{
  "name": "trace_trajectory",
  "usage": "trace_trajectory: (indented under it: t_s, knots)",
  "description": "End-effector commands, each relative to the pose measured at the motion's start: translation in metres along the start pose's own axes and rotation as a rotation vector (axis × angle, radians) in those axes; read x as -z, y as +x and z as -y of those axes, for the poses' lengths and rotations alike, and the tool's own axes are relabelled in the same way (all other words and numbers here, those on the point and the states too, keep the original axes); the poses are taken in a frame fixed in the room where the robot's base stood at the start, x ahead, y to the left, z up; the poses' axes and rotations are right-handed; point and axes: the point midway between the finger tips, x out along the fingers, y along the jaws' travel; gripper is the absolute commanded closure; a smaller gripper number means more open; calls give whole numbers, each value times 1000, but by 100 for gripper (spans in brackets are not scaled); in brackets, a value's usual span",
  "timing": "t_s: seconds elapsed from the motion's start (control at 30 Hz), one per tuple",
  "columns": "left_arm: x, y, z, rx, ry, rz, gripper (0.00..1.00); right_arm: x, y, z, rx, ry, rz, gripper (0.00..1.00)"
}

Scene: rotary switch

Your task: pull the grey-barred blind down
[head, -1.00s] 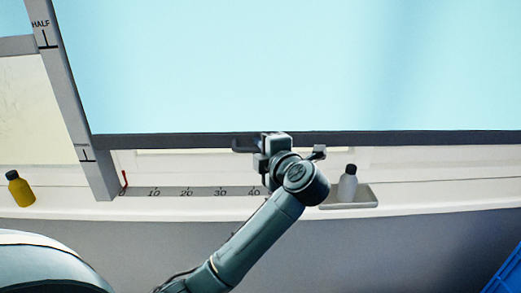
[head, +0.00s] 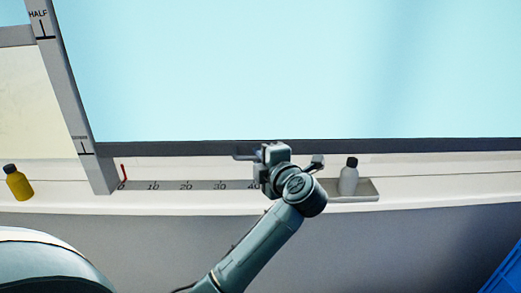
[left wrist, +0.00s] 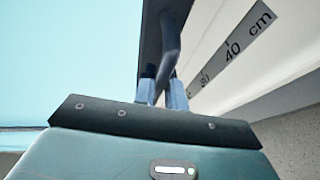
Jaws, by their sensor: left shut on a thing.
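The light blue blind (head: 250,70) covers most of the head view. Its dark grey bottom bar (head: 420,145) hangs just above the window sill, and its left end is about level with the lower mark (head: 86,153) on the grey side post. My left gripper (head: 262,155) is at the bar, near the middle of the head view. In the left wrist view, its fingers (left wrist: 161,92) are shut on a dark curved handle (left wrist: 170,45) at the bar. The grip itself is partly hidden in the head view. My right gripper is not in view.
A ruler strip (head: 200,185) marked in cm runs along the sill. A yellow bottle (head: 18,184) stands at the left. A grey bottle (head: 348,179) stands on a small tray (head: 366,189) right of my gripper. A blue crate (head: 508,270) is at lower right.

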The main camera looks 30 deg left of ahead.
Motion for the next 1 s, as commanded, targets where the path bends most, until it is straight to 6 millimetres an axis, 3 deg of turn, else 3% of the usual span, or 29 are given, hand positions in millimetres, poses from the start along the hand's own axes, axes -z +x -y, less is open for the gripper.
trace_trajectory:
  t_s: [0.03,0.27,0.3,0.53,1.0]
  knots:
    - [0,1,7,10,5,-1,100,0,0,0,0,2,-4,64]
    - [0,1,8,15,7,-1,100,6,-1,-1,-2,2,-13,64]
    - [0,1,9,16,8,-2,84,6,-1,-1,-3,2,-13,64]
    - [0,1,7,12,6,-1,66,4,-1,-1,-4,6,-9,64]
    - [-4,-5,0,10,2,-1,66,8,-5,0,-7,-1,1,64]
